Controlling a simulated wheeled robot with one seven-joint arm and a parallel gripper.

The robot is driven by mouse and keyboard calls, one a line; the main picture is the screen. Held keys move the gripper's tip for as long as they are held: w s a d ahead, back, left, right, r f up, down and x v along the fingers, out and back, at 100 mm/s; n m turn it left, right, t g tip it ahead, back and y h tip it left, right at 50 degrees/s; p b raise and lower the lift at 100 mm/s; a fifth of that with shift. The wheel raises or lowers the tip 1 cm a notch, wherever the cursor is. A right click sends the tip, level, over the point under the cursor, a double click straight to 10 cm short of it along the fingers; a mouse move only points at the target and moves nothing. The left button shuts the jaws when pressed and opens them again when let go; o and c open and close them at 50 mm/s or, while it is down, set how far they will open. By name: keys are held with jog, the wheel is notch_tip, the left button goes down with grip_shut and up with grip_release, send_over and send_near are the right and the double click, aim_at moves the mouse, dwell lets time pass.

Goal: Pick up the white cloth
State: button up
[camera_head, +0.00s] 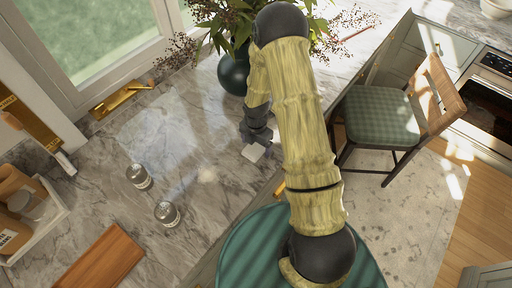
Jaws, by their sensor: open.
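A small white piece (253,152), which looks like the white cloth, lies on the grey marble counter near its front edge. My gripper (257,139) is just above and beside it, at the end of my pale yellow arm. The gripper is open. Its fingers are small and dark here, and I cannot tell whether they touch the cloth. Part of the cloth may be hidden behind the gripper.
A dark round vase (234,74) with leafy stems stands close behind my gripper. Two small jars (139,176) (167,214), a wooden board (101,262) and a white tray (42,229) occupy the left counter. A chair (384,116) stands at right.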

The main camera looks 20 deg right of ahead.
aim_at(256, 146)
jog(key=c, duration=1.1)
jog(key=shift+o, duration=0.2)
jog(key=shift+r, duration=0.15)
jog(key=shift+w+r+b, duration=0.1)
jog(key=shift+r+b, duration=0.2)
jog(key=shift+r, duration=0.3)
notch_tip(256, 146, up, 9)
jog(key=b, duration=0.1)
jog(key=shift+f+b, duration=0.2)
jog(key=shift+b, duration=0.2)
